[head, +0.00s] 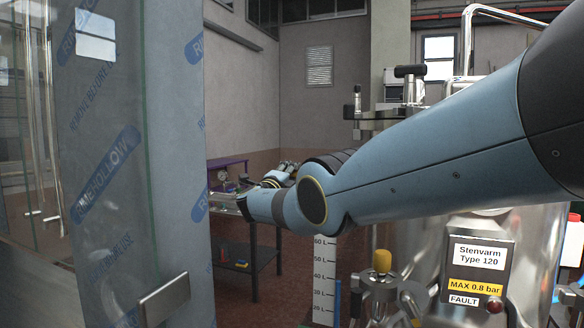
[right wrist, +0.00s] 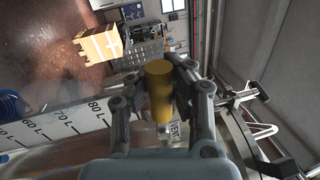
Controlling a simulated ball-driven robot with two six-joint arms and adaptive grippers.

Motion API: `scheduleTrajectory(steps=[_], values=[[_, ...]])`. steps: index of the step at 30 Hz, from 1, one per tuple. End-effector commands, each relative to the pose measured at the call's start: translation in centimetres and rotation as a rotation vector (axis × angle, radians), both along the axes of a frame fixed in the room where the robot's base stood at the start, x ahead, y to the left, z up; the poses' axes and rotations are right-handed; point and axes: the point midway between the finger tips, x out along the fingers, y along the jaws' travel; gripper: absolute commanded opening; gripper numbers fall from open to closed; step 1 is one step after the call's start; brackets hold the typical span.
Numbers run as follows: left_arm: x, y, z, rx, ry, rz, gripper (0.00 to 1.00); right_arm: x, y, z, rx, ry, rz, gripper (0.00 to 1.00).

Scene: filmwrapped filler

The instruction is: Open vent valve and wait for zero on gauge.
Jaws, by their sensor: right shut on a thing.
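My right gripper (right wrist: 157,88) is shut on an upright yellow cylindrical knob (right wrist: 160,90) in the right wrist view. Its fingers lie on both sides of the knob. A small tag reading VENT (right wrist: 174,130) shows just below the knob. In the head view my right arm crosses from the upper right and hides this grip. Another yellow-capped fitting (head: 382,261) stands at the front of the steel tank (head: 425,240), below my arm. No gauge reading can be made out. My left gripper is not in view.
A panel (head: 487,270) reads Stenvarm Type 120, MAX 0.8 bar and FAULT, with a red lamp. A litre scale (head: 324,280) stands beside the tank. A film-wrapped panel (head: 170,120) fills the left. A dark bench (head: 245,262) stands behind; floor shows around it.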

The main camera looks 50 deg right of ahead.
Motion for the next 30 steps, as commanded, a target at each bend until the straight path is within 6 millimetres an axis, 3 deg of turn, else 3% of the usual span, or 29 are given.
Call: scheduleTrajectory(steps=[1, 6, 25, 26, 30], values=[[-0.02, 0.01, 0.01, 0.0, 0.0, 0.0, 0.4, -0.01, 0.46, -1.29, 0.004, 0.03, 0.006, 0.0], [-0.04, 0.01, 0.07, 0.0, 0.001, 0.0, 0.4, -0.07, 0.43, -1.79, -0.022, 0.091, 0.006, 0.0], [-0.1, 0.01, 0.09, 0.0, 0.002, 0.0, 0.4, -0.11, 0.42, -2.2, -0.042, 0.14, 0.006, 0.0], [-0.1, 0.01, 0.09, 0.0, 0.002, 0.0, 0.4, -0.12, 0.42, -2.2, -0.042, 0.14, 0.006, 0.16], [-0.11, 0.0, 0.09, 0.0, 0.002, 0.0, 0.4, -0.09, 0.39, -2.07, -0.043, 0.138, 0.007, 0.34]])
